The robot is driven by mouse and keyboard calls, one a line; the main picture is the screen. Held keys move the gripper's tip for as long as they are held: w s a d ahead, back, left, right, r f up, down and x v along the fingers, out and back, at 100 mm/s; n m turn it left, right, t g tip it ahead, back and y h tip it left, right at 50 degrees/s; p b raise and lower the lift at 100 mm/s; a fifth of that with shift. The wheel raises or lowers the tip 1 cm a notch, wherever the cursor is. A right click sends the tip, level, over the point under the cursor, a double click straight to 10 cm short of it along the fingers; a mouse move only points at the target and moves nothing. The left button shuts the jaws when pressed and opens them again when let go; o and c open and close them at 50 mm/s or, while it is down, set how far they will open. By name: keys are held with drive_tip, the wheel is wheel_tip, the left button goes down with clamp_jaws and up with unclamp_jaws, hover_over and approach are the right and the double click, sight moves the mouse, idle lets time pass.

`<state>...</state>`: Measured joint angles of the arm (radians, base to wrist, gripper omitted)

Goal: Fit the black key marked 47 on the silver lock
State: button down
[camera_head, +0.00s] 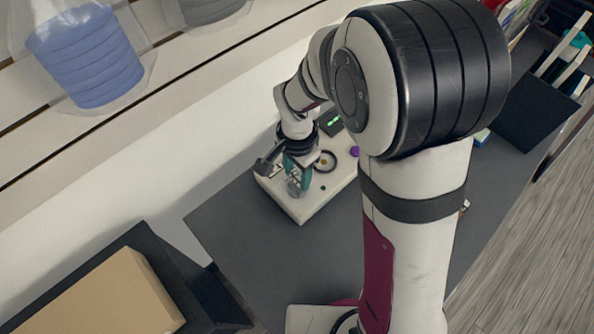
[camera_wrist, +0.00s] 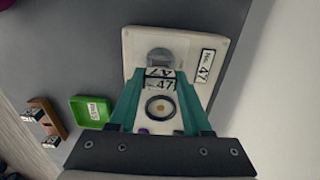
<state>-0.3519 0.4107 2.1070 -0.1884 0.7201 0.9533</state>
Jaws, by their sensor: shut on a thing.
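My gripper (camera_wrist: 160,74) has teal fingers and is shut on the black key (camera_wrist: 160,84), whose white label reads 47. The key is between the fingertips, directly in front of the round silver lock (camera_wrist: 160,57) in the wrist view. The lock sits on a white board (camera_wrist: 136,42), beside a label reading No. 47 (camera_wrist: 206,66). The key overlaps the lock's near edge in this view; I cannot tell whether they touch. In the head view my gripper (camera_head: 299,166) is low over the white board (camera_head: 306,207), with the silver lock (camera_head: 293,187) just by its fingertips.
A dark ring with a gold centre (camera_wrist: 160,107) is on the board between my fingers. A green tray (camera_wrist: 90,111) and a wooden rack (camera_wrist: 47,112) with labelled pieces lie left in the wrist view. A cardboard box (camera_head: 100,295) stands front left; the grey table (camera_head: 235,235) is clear near the board.

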drive_tip(key=shift+f, duration=0.85)
idle(0.6)
unclamp_jaws()
drive_tip(key=shift+r, duration=3)
drive_tip(key=s+d+r+n+y, duration=0.1)
drive_tip(key=s+d+r, duration=0.3)
drive_tip(key=s, duration=0.5)
drive_tip(key=s+d+r+n, duration=0.2)
drive_tip(key=s+d+r, duration=0.2)
drive_tip(key=s, duration=0.5)
drive_tip(key=shift+s+r+y, duration=0.35)
drive_tip(key=shift+s+y, duration=0.05)
